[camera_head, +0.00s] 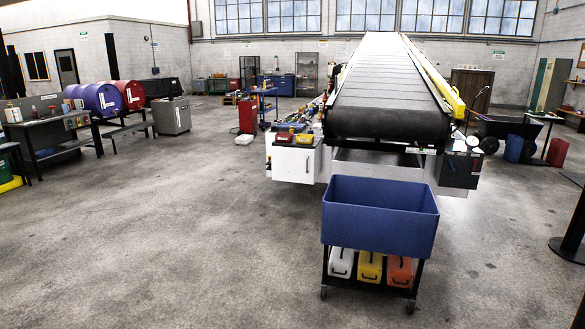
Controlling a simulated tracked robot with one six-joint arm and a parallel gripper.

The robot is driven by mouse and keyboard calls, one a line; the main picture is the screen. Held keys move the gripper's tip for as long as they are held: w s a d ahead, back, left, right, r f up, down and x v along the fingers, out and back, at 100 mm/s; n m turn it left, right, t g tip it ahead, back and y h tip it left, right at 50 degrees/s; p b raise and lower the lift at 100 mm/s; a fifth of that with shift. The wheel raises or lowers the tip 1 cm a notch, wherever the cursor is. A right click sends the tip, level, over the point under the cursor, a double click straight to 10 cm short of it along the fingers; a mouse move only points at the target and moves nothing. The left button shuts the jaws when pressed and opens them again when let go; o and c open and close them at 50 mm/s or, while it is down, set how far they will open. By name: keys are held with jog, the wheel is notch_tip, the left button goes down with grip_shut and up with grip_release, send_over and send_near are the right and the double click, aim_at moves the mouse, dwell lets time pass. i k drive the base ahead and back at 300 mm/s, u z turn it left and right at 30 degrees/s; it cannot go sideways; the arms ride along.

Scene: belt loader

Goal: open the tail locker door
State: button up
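The belt loader (385,75) stands with its tail end toward me, its grey belt sloping up and away. At the left of the tail is a white box-like locker (290,166) with a flat front panel that looks shut. A small dark mark, perhaps a handle, shows near the panel's right side. At the right of the tail is a dark box (459,170) with small coloured marks. I cannot tell for certain which is the tail locker. My gripper is not in view.
A cart with a blue bin (380,218) stands before the tail, with white, yellow and orange cases on its lower shelf. Red and yellow items lie on top of the white locker. Open concrete floor (180,235) spreads at the left. A dark post stands at the right edge.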

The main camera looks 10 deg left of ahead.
aim_at(294, 166)
jog(key=u, duration=0.25)
jog(key=i, duration=1.15)
jog(key=u, duration=0.45)
jog(key=i, duration=0.8)
jog(key=u, duration=0.35)
jog(key=i, duration=2.65)
jog(key=z, duration=0.2)
jog(key=i, duration=1.65)
jog(key=z, duration=0.4)
